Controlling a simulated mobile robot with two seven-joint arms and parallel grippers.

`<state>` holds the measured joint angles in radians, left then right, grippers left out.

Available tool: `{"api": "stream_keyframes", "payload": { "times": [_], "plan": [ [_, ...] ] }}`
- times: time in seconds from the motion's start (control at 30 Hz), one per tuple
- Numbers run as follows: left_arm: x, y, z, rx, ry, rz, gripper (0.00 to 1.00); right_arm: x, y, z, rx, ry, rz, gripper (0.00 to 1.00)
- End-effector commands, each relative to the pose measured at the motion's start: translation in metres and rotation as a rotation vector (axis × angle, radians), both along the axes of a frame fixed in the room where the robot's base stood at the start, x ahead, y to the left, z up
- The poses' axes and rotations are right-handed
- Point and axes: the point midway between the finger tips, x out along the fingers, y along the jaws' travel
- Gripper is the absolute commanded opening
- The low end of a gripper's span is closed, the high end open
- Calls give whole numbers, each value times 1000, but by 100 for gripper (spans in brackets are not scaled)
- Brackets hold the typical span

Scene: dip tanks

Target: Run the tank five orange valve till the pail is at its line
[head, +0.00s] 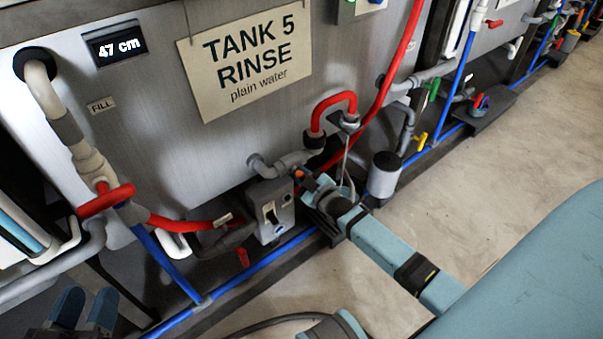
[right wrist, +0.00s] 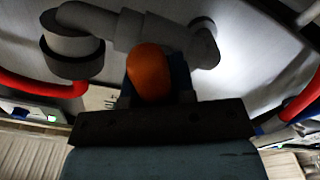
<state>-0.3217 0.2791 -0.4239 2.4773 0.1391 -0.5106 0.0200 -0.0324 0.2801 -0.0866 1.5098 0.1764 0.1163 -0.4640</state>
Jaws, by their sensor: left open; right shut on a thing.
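The orange valve handle (head: 299,174) sits on the grey pipe low on the front of tank five (head: 150,150). My right gripper (head: 308,184) is shut on it; in the right wrist view the orange handle (right wrist: 148,72) stands upright above the dark gripper edge. A thin pale line hangs below the red hose bend; I cannot tell if it is water or a wire. A pale cylinder with a dark top (head: 384,177) stands just right of my right arm. I cannot make out a pail's line or water level. My left gripper (head: 86,309) is open and empty at the lower left.
The tank's display (head: 117,46) reads 47 cm. The sign (head: 245,58) reads TANK 5 RINSE, plain water. A grey switch box (head: 270,212) is beside the valve. Red hoses and blue pipes (head: 289,248) run along the tank foot. The concrete floor (head: 490,160) is clear at right.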

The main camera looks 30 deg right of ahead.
Motion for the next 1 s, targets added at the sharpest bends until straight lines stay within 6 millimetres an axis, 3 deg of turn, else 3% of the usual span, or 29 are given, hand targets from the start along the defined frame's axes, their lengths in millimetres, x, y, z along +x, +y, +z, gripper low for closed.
{"api": "stream_keyframes", "payload": {
  "times": [0.33, 0.63, 1.0],
  "plan": [
    [-17, -10, -2, -102, 189, 0, 43, 0, 0, 4, 242, 23, 0, 0],
    [-16, -7, 26, -152, 91, 26, 43, 0, 0, 2, 448, 37, 0, 0],
    [-16, -6, 39, -173, 48, 35, 43, 0, 0, 0, 570, 46, 0, 0]
  ]
}}
